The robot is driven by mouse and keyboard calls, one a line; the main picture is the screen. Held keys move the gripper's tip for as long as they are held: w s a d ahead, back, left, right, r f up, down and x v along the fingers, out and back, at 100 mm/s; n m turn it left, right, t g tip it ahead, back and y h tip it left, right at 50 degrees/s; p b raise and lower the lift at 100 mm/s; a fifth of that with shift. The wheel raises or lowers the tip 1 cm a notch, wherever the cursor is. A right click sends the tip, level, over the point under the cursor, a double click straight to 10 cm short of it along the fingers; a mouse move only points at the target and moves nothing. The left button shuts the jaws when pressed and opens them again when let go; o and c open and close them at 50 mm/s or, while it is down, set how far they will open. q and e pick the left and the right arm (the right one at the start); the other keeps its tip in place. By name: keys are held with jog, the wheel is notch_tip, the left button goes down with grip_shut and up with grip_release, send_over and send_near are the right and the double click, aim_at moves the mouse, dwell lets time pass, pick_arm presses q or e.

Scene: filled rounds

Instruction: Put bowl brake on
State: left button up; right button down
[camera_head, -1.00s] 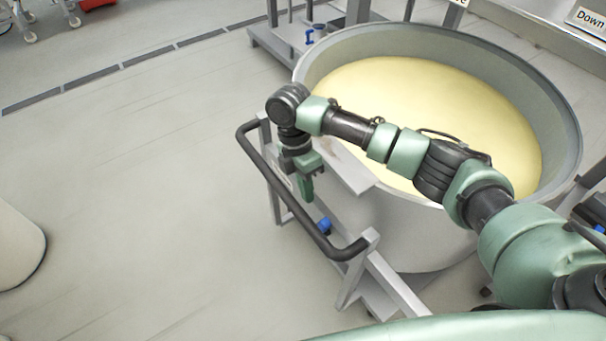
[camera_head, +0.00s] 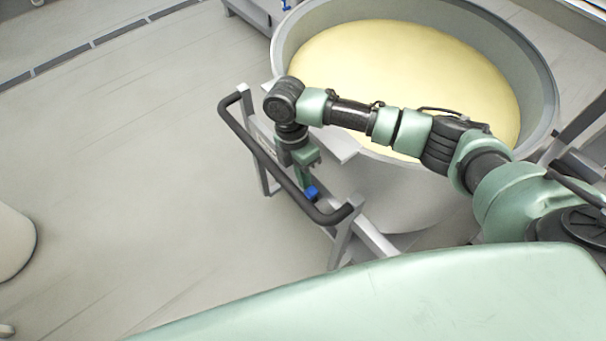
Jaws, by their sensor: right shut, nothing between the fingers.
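The large metal bowl (camera_head: 410,205) holds pale yellow dough and stands on a wheeled frame with a black push handle (camera_head: 262,158). A small blue part (camera_head: 312,193), possibly the brake pedal, shows low on the frame behind the handle. My right gripper (camera_head: 304,184) points down between the handle and the bowl, with its fingers shut and empty. Its tips overlap the upper left of the blue part in the picture; I cannot tell whether they touch. The blue part's position, on or off, cannot be told. My left gripper is out of view.
The frame's grey posts (camera_head: 345,232) stand close around my right gripper. Another grey frame (camera_head: 250,12) stands at the top. A pale round object (camera_head: 12,240) is at the left edge. The floor left of the handle is clear.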

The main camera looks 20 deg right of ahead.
aim_at(316, 192)
jog(key=shift+s+d+r+t+p, duration=0.25)
jog(key=shift+s+t+p, duration=0.25)
jog(key=shift+p, duration=0.45)
jog(key=s+t+p, duration=0.1)
jog(key=t+y+p, duration=0.1)
jog(key=p, duration=0.1)
jog(key=shift+s+d+p, duration=0.3)
jog(key=shift+s, duration=0.1)
jog(key=shift+s+d+t+y+p, duration=0.1)
jog(key=shift+s+t+y+p, duration=0.2)
jog(key=shift+t+p, duration=0.3)
jog(key=shift+s+d+f+p, duration=0.1)
jog(key=shift+s+f+p, duration=0.25)
jog(key=shift+p, duration=0.15)
